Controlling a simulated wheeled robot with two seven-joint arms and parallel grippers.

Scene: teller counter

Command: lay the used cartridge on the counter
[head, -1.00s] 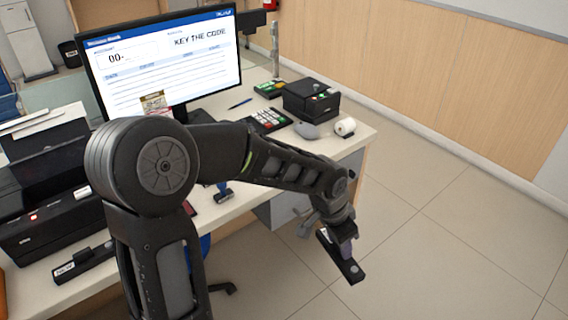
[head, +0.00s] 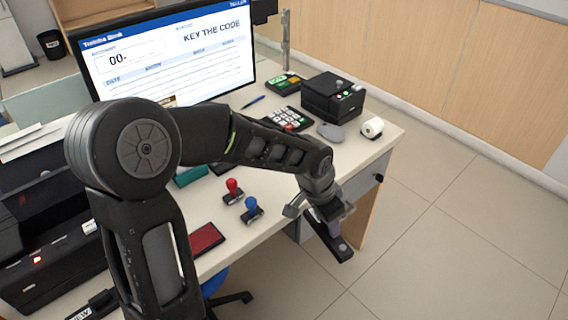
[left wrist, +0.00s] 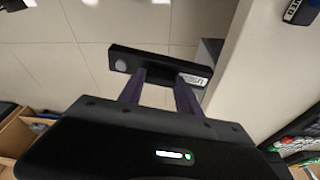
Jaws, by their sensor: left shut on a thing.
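My left gripper (head: 331,222) is shut on the used cartridge (head: 338,246), a dark flat bar with a white label at one end. In the left wrist view the cartridge (left wrist: 150,63) lies across the fingertips of my gripper (left wrist: 160,86), and its label seems to read USED. The cartridge is held out in the air beside the front edge of the counter (head: 262,232), with floor behind it in both views. The cream counter top also shows right of it in the left wrist view (left wrist: 236,62). My right gripper is not in view.
A red stamp (head: 233,190), a blue stamp (head: 251,209) and a red pad (head: 206,238) stand near the counter's front edge. A keypad (head: 288,118), mouse (head: 329,131), black device (head: 333,97) and paper roll (head: 372,127) are further back. Bare counter lies near its right end.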

